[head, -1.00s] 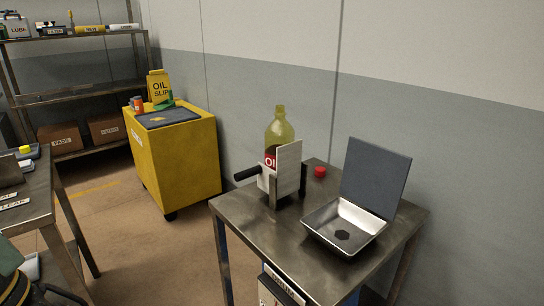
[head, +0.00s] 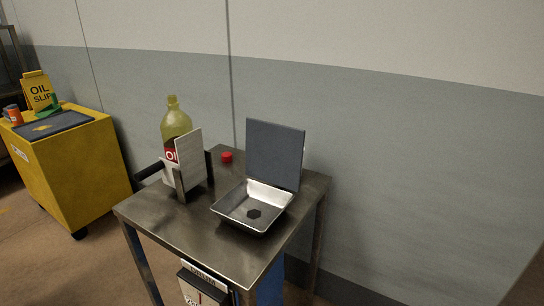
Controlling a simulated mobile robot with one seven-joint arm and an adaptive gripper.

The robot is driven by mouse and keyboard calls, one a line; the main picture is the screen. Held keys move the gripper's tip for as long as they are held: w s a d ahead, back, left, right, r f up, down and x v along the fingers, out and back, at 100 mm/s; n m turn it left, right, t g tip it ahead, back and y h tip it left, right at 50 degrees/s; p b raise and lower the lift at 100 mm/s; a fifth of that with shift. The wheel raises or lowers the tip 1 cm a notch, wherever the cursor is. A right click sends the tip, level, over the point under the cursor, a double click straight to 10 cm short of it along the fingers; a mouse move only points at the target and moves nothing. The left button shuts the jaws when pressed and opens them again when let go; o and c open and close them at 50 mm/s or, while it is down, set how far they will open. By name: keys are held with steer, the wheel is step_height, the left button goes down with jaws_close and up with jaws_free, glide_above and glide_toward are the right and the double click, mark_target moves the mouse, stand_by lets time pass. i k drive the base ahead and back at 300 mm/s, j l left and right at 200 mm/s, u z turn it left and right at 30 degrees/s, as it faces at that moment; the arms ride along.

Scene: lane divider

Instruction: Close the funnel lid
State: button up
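The funnel (head: 240,215) is a square silver pan with a dark hole in its floor, set into the right part of the metal table. Its lid (head: 275,153) is a flat dark grey panel standing up, open, at the pan's back right edge. My gripper is not in view.
On the same metal table (head: 240,262) stand a yellow-green oil bottle (head: 174,119), a white holder (head: 189,156) with a black handle in front of it, and a red cap (head: 227,157). A yellow cabinet (head: 85,165) stands at left. The grey wall rises close behind the table; floor is open between cabinet and table.

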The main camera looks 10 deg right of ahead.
mark_target(274, 152)
steer(key=l, duration=0.55)
steer(key=k+l+u, duration=0.15)
steer(key=l, duration=0.35)
steer(key=l+u, duration=0.15)
steer(key=l, duration=0.3)
steer(key=k+l+u, duration=0.15)
steer(key=l, duration=0.3)
steer(key=k+l+u, duration=0.15)
steer(key=l, duration=0.25)
steer(key=l+u, duration=0.15)
steer(key=l, duration=0.3)
steer(key=k+l+u, duration=0.15)
steer(key=l, duration=0.25)
steer(key=k+l+u, duration=0.15)
steer(key=l, duration=0.25)
steer(key=k+l+u, duration=0.3)
steer(key=k+l, duration=0.15)
steer(key=l, duration=0.25)
steer(key=k+l+u, duration=0.15)
steer(key=l, duration=0.2)
steer(key=k+l+u, duration=0.15)
steer(key=l, duration=0.2)
steer(key=l+u, duration=0.15)
steer(key=l, duration=0.2)
steer(key=l+u, duration=0.1)
steer(key=l, duration=0.5)
steer(key=k+l+u, duration=0.1)
steer(key=l, duration=0.45)
steer(key=i+j, duration=0.85)
